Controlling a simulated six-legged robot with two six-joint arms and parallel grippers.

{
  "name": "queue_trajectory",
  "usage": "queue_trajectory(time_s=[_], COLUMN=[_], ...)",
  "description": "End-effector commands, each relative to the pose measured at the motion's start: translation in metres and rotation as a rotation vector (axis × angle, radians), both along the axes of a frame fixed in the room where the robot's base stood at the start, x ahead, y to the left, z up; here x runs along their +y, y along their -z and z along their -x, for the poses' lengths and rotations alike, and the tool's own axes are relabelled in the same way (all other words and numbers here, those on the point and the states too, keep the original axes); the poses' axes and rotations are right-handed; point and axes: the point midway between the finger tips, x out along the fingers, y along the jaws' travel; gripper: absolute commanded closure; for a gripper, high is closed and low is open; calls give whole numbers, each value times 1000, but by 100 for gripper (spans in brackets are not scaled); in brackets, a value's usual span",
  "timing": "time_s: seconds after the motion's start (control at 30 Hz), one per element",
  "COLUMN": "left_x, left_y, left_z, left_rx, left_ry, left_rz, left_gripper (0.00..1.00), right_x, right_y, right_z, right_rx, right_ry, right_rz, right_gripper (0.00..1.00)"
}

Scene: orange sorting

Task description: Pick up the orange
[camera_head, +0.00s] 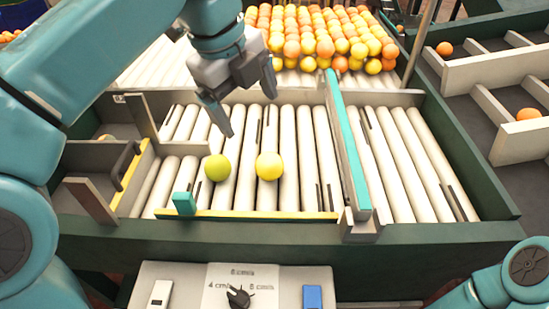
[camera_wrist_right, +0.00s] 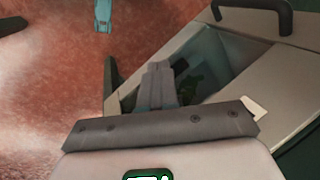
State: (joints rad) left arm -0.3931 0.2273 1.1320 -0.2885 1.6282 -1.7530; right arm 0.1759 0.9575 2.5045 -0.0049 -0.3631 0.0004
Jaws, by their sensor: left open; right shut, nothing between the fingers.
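A green fruit (camera_head: 217,167) and a yellow fruit (camera_head: 269,166) lie side by side, apart, on the white rollers near the front of the sorting table in the head view. My left gripper (camera_head: 250,108) is open and empty above the rollers, up and behind these two fruits. A large pile of orange and yellow fruit (camera_head: 320,38) sits at the back of the rollers. My right gripper (camera_wrist_right: 165,72) shows in the right wrist view, shut with nothing in it, away from the fruit.
A teal-topped divider (camera_head: 347,145) splits the rollers. A yellow strip (camera_head: 255,215) with a teal block (camera_head: 184,203) edges the front. Side trays at right hold oranges (camera_head: 528,114). A control panel with a dial (camera_head: 238,297) stands in front.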

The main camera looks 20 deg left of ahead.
Motion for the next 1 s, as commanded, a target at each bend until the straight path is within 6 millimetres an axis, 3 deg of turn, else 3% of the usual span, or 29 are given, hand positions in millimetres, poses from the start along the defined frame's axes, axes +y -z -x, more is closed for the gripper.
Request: queue_trajectory(time_s=[0.4, 0.67, 1.0], left_x=[-12, -16, -22], left_y=[85, 108, 153], left_z=[-13, -21, -34], left_rx=[3, 2, 2], left_ry=[1, 1, 1], left_rz=[-1, -1, -1], left_gripper=[10, 10, 10], right_x=[0, 0, 0], right_y=[24, 26, 30], right_z=[0, 0, 0], right_rx=[1, 0, 0], right_ry=[0, 0, 0], right_rz=[0, 0, 0], right_gripper=[100, 100, 100])
